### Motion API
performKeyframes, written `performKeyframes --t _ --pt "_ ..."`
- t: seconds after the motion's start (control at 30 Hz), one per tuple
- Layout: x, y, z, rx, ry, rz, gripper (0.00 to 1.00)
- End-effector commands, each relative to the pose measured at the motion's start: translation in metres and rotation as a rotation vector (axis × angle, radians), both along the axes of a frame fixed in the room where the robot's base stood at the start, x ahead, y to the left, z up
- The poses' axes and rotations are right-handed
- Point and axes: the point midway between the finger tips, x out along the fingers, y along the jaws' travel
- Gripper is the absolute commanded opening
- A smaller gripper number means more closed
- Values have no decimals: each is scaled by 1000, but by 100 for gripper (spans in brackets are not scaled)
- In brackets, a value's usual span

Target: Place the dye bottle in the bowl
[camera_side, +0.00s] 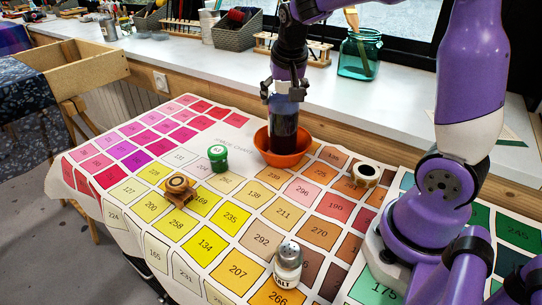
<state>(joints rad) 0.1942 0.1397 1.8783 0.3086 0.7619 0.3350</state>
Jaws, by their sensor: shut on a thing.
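The dye bottle (283,128) is a tall dark bottle with a blue-grey upper part. It is upright, with its lower end inside the rim of the orange bowl (266,151). The bowl sits on the colour-chart cloth at the back middle of the table. My gripper (284,94) points straight down and is shut on the top of the bottle. The bowl's near wall hides the bottle's base, so I cannot tell whether it touches the bowl's floor.
A green jar (218,158) stands left of the bowl, and a wooden stamp (179,190) lies further left. A salt shaker (288,263) stands in front. A small round dark-topped pot (366,175) is at the right. A white counter (330,88) with a teal jar (359,55) runs behind.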

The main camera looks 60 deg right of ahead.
Motion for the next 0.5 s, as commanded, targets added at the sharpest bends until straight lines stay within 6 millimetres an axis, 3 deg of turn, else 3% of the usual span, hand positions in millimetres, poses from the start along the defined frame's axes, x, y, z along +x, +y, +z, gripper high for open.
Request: performKeyframes --t 0.17,0.5 --pt "0 0 -22 -1 1 0 24" --pt "0 0 -25 -1 1 0 24"
